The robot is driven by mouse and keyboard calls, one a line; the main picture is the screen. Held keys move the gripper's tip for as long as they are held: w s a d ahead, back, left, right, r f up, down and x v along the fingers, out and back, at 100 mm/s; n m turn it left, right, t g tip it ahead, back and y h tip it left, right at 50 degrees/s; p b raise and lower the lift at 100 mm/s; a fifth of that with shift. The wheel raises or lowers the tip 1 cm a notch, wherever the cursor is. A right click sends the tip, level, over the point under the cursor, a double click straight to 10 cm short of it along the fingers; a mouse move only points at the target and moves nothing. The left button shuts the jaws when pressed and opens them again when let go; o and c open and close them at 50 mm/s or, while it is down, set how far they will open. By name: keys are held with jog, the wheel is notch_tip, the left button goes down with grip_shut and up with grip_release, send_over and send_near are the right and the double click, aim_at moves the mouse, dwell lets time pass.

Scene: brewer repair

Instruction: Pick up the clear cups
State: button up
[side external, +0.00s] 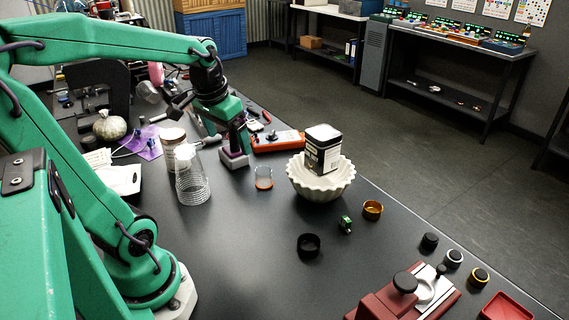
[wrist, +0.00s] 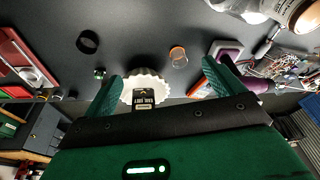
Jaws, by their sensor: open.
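A tall clear ribbed cup (side external: 193,182) stands upright on the dark table, in front of a jar. A small clear cup (side external: 263,178) with an orange band near its bottom stands between it and the white bowl. In the wrist view the small cup (wrist: 178,58) lies ahead of my fingers, towards the right one. A clear vessel (wrist: 240,8), cut off at the top edge, looks like the tall cup. My gripper (side external: 224,138) is open, beyond the cups in the side view. The wrist view shows its green fingers spread and nothing held (wrist: 160,69).
A white fluted bowl (side external: 320,190) holds a black tin (side external: 322,150). A purple-and-white block (side external: 235,158) sits by my gripper's fingertip; contact is unclear. An orange device (side external: 280,141) lies behind. A black ring (side external: 308,245) and red press (side external: 405,295) are in front. Table left of the ring is clear.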

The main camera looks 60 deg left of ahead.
jog(key=s+a+f+n+g, duration=0.2)
jog(key=a+f, duration=0.1)
jog(key=a, duration=0.7)
jog(key=n+h, duration=0.1)
jog(key=n, duration=0.1)
send_over(185, 149)
notch_tip(185, 149, down, 3)
jog(key=shift+a+r+g, duration=0.1)
jog(key=shift+r+g, duration=0.1)
jog(key=shift+g, duration=0.1)
jog(key=shift+f, duration=0.1)
jog(key=shift+f, duration=1.2)
jog(key=shift+f, duration=0.15)
jog(key=shift+d+f, duration=0.2)
jog(key=shift+f, duration=2.25)
jog(key=shift+c, duration=0.3)
